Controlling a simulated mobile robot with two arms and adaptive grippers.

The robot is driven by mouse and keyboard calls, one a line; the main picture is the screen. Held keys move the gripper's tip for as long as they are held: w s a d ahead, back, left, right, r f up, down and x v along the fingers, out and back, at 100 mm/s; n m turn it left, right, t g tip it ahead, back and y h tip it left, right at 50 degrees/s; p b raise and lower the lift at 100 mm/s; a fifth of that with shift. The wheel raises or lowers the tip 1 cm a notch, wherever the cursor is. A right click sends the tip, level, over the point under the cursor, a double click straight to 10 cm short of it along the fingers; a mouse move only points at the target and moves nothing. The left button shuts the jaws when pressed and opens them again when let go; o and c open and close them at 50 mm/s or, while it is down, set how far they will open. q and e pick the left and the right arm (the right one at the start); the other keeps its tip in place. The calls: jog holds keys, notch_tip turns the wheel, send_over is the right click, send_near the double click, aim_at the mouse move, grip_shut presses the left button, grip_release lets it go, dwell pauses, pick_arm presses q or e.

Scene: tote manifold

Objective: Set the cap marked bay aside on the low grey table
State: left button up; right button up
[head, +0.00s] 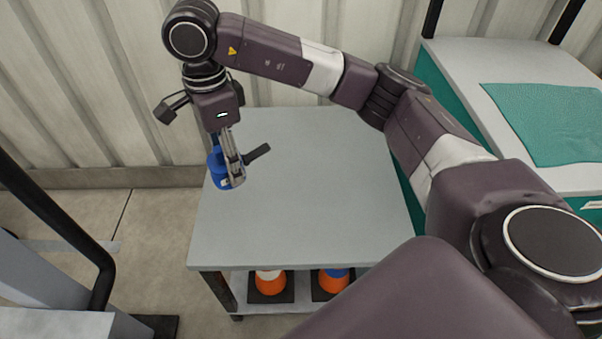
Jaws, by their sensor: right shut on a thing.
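The low grey table (310,220) stands in the middle of the head view with a bare top. My right gripper (230,176) reaches down over its left edge and is shut on a blue cap (218,170). The gripper's fingers cover part of the cap. No marking can be read on the cap from here. I cannot tell whether the cap touches the table top. A dark flat bar (257,153) shows just right of the gripper; I cannot tell what it belongs to. My left gripper is not in view.
Orange cones (270,284) with white or blue bands stand on the table's lower shelf. A teal cabinet with a grey top (470,80) and green mat (550,120) stands at the right. A corrugated wall (80,80) is behind. Most of the table top is clear.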

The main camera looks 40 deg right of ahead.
jog(key=shift+w+a+r+m+b, duration=0.2)
jog(key=shift+w+r+m+b, duration=0.15)
jog(key=shift+m, duration=0.45)
jog(key=shift+f, duration=0.1)
jog(key=b, duration=0.2)
send_over(243, 224)
notch_tip(243, 224, down, 15)
jog(key=shift+r, duration=0.1)
jog(key=shift+w+f+b, duration=0.1)
jog(key=shift+f+b, duration=0.35)
jog(key=shift+f, duration=2.05)
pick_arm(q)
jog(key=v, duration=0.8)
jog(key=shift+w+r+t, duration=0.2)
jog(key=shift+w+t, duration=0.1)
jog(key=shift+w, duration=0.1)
pick_arm(e)
jog(key=shift+a, duration=0.1)
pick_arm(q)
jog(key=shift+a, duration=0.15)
pick_arm(e)
jog(key=shift+f, duration=0.15)
jog(key=o, duration=1.3)
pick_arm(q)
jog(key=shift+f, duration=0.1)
